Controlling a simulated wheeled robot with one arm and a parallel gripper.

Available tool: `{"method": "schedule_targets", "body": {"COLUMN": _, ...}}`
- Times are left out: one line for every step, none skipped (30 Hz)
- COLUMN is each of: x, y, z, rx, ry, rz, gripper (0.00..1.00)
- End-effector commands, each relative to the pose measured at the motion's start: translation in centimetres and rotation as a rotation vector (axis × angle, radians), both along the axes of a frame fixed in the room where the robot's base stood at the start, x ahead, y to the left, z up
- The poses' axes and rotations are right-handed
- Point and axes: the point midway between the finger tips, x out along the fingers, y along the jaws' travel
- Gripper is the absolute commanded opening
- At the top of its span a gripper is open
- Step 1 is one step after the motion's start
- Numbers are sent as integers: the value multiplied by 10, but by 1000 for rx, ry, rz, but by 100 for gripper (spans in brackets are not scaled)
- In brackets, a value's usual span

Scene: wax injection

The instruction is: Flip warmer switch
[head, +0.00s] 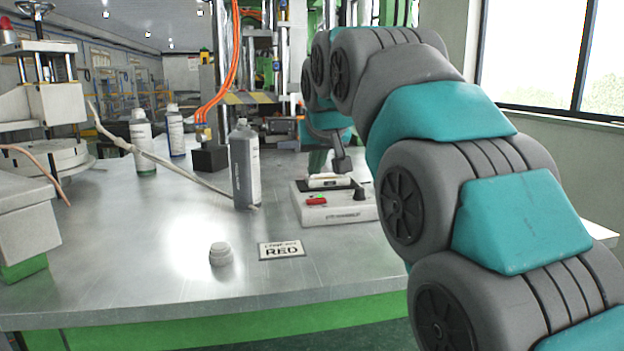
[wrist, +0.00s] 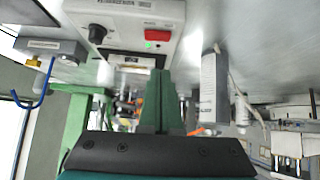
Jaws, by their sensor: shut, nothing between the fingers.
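The wax warmer (head: 340,212) is a low white box on the steel table, with a dark knob and a red switch (head: 316,201) on its near side. The wrist view, which is inverted, shows the warmer (wrist: 125,20), the red switch (wrist: 157,36) and a small lit green light beside it. My gripper (wrist: 160,74) is shut and empty, its green fingers pointing towards the switch; in the picture the tips appear just short of it. Contact cannot be judged. In the head view my arm comes in from the right, and the fingers cannot be made out clearly.
A grey bottle (head: 244,165) stands just left of the warmer. Two more bottles, including a white one (head: 142,142), stand further back.

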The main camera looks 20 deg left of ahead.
Motion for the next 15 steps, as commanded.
{"method": "schedule_targets", "body": {"x": -7, "y": -5, "z": 8, "rx": 1, "ry": -3, "rz": -2, "gripper": 0}}
{"method": "schedule_targets", "body": {"x": -10, "y": -7, "z": 12, "rx": 1, "ry": -3, "rz": -2, "gripper": 0}}
{"method": "schedule_targets", "body": {"x": -15, "y": -10, "z": 17, "rx": 1, "ry": -3, "rz": -2, "gripper": 0}}
{"method": "schedule_targets", "body": {"x": -18, "y": -12, "z": 21, "rx": 1, "ry": -3, "rz": -2, "gripper": 0}}
{"method": "schedule_targets", "body": {"x": -22, "y": -14, "z": 25, "rx": 1, "ry": -1, "rz": -1, "gripper": 0}}
{"method": "schedule_targets", "body": {"x": -26, "y": -16, "z": 29, "rx": 0, "ry": 0, "rz": -1, "gripper": 0}}
{"method": "schedule_targets", "body": {"x": -29, "y": -17, "z": 33, "rx": 1, "ry": -1, "rz": -1, "gripper": 0}}
{"method": "schedule_targets", "body": {"x": -32, "y": -18, "z": 36, "rx": 2, "ry": -2, "rz": -1, "gripper": 0}}
{"method": "schedule_targets", "body": {"x": -34, "y": -20, "z": 40, "rx": 3, "ry": -3, "rz": -1, "gripper": 0}}
{"method": "schedule_targets", "body": {"x": -36, "y": -21, "z": 42, "rx": 3, "ry": -3, "rz": -1, "gripper": 0}}
{"method": "schedule_targets", "body": {"x": -38, "y": -22, "z": 44, "rx": 2, "ry": -1, "rz": -1, "gripper": 0}}
{"method": "schedule_targets", "body": {"x": -40, "y": -23, "z": 45, "rx": 1, "ry": 0, "rz": -1, "gripper": 0}}
{"method": "schedule_targets", "body": {"x": -41, "y": -24, "z": 46, "rx": 0, "ry": 1, "rz": -1, "gripper": 0}}
{"method": "schedule_targets", "body": {"x": -42, "y": -24, "z": 47, "rx": -1, "ry": 2, "rz": -1, "gripper": 0}}
{"method": "schedule_targets", "body": {"x": -43, "y": -25, "z": 48, "rx": -1, "ry": 2, "rz": -1, "gripper": 0}}
